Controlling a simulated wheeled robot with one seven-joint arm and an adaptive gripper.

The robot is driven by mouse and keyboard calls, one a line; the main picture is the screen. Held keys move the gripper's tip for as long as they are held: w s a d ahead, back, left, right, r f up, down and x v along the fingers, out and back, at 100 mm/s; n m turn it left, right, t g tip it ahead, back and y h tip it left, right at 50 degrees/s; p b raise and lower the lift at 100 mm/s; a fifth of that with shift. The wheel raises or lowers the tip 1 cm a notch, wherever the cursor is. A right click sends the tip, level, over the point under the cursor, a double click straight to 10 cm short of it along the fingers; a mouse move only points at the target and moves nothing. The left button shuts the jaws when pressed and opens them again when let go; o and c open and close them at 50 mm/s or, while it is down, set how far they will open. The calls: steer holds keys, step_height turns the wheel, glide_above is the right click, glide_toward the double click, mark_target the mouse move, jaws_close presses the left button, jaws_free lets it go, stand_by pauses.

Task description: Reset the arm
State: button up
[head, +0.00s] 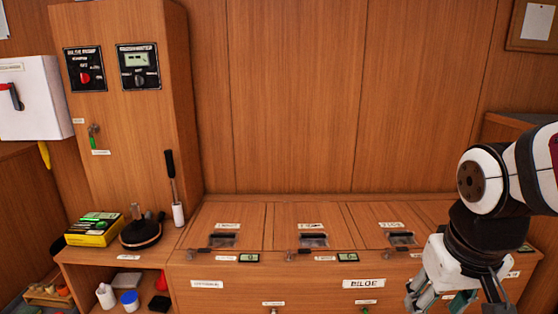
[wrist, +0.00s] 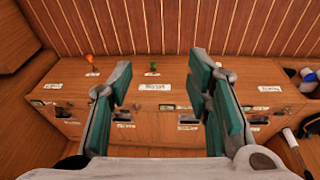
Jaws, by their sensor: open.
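My gripper (head: 452,297) is at the lower right of the head view, in front of the right part of the wooden cabinet, partly cut off by the bottom edge. In the wrist view my gripper (wrist: 158,88) shows two grey fingers with teal pads, spread wide apart. Nothing is between them, and the cabinet lies beyond. The wrist view looks down at the cabinet with its front toward the top of the picture.
The wooden cabinet (head: 215,271) has lidded compartments with dark latches and a BILGE label (head: 363,284). At left are a yellow box (head: 92,231), a round black-based object (head: 141,234) and a black-handled brush (head: 171,180). A shelf below holds bottles (head: 106,296).

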steer(key=s+a+r+g+y, duration=0.1)
steer(key=s+a, duration=0.1)
steer(key=s, duration=0.7)
steer(key=s+a+r+g, duration=0.1)
steer(key=s+a+r, duration=0.1)
steer(key=s, duration=0.7)
step_height(320, 180, up, 39)
steer(key=t+p, duration=0.3)
steer(key=p, duration=3.4)
steer(key=shift+w+n+t, duration=0.3)
